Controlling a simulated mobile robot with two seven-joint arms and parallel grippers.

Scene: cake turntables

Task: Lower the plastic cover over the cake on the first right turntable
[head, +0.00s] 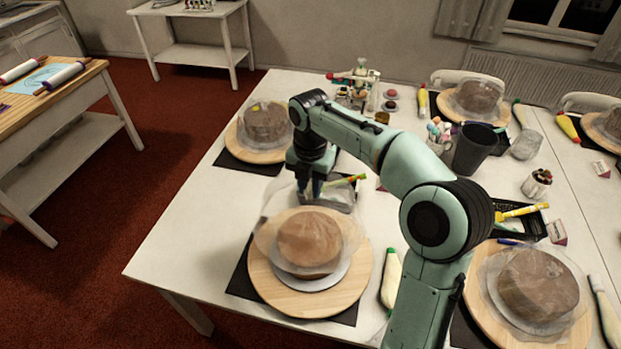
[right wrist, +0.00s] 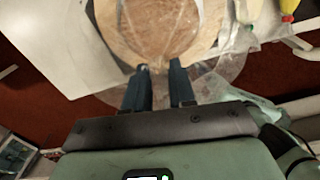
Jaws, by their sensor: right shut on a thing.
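A brown cake (head: 309,240) sits on a round wooden turntable (head: 346,288) at the near side of the white table. My right gripper (head: 309,190) is behind and above this cake, shut on a clear plastic cover (head: 266,232). The cover hangs around and over the cake, its edge spreading out to the left; whether it touches the board cannot be told. In the right wrist view the two fingers (right wrist: 160,68) point at the cake (right wrist: 160,25), with the clear cover (right wrist: 215,84) between and around them. My left gripper is not in view.
Another covered cake (head: 538,285) stands on a turntable to the right, and one (head: 265,125) behind to the left. A green-and-white piping bag (head: 390,278) lies right of the near turntable. A dark cup (head: 475,150) and tools crowd the table's middle. The front left table corner is clear.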

